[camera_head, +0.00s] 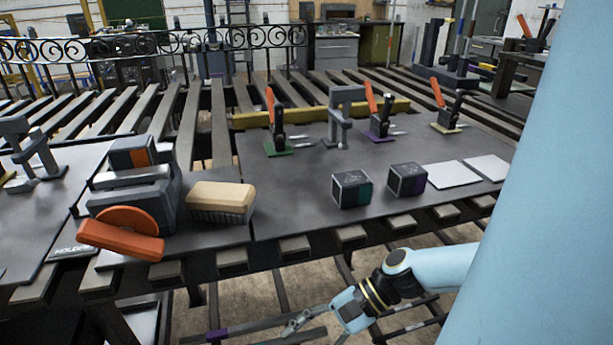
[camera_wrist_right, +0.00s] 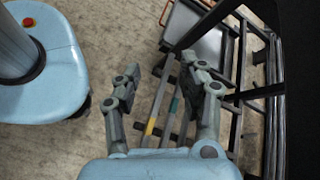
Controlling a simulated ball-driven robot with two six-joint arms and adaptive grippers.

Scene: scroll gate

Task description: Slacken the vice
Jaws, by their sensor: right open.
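The vice (camera_head: 150,203) stands on the bench at the left in the head view. It is grey, with an orange round hub and a thick orange handle (camera_head: 120,240) on the side facing me. The handle slants slightly down to the right and reaches past the bench's front edge. A dark block with an orange patch (camera_head: 133,155) shows at the vice's top; I cannot tell how it is gripped. My right gripper (camera_head: 300,322) is low in front of the bench, to the right of the handle and apart from it. In the right wrist view it (camera_wrist_right: 162,78) is open and empty. My left gripper is not in view.
A wooden brush (camera_head: 220,198) lies right of the vice. Two dark cubes (camera_head: 352,189) (camera_head: 407,179) and two white plates (camera_head: 452,174) (camera_head: 488,168) are farther right. Toggle clamps (camera_head: 278,125) stand behind. The slatted bench edge and frame lie near my right gripper.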

